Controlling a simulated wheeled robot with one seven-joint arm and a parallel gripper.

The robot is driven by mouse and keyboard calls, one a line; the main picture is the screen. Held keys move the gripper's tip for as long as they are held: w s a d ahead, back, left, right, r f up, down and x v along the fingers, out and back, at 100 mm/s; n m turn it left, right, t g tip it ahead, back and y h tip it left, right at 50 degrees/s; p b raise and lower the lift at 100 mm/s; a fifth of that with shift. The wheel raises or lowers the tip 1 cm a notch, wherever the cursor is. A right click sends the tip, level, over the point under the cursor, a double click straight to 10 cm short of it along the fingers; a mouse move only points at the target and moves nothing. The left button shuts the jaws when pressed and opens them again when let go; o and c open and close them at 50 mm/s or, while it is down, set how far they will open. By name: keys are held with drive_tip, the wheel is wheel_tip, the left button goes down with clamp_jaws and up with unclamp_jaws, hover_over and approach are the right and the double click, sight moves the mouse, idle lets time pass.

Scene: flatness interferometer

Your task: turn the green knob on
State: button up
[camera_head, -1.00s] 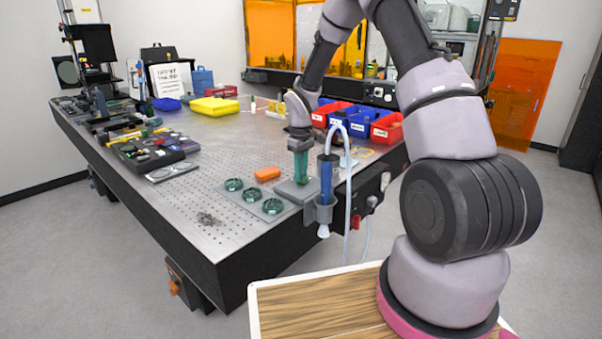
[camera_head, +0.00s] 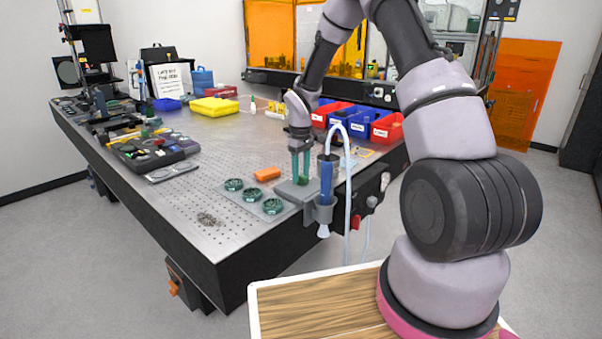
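My gripper (camera_head: 301,178) points straight down over a low grey box (camera_head: 287,190) near the front right edge of the perforated table. Its two green fingers stand apart with a narrow gap showing between them. A small green knob (camera_head: 302,182) shows low between the fingertips, on top of the box, and is partly hidden by them. I cannot tell whether the fingers touch the knob or how it is turned.
A blue cylinder (camera_head: 326,180) in a grey holder with a pale hose stands close to the right of my gripper. Several green round parts (camera_head: 253,194) and an orange block (camera_head: 267,174) lie to the left. Bins (camera_head: 386,130) stand behind. The table's middle is clear.

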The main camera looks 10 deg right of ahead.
sight(301, 175)
wheel_tip(301, 175, up, 11)
idle(0.5)
drive_tip(key=s+d+r+m+t, duration=0.2)
drive_tip(key=s+r+m, duration=0.1)
drive_tip(key=s+r, duration=0.4)
drive_tip(key=s+d+r+m+t, duration=0.15)
drive_tip(key=s+r, duration=0.25)
drive_tip(key=r, duration=0.6)
drive_tip(key=s+d+r+m+t+y, duration=0.1)
drive_tip(key=s+r+m+t, duration=0.1)
drive_tip(key=s, duration=0.7)
drive_tip(key=s+d+r+m+t+y, duration=0.1)
drive_tip(key=s+r+m, duration=0.4)
drive_tip(key=s, duration=0.5)
drive_tip(key=shift+t, duration=0.35)
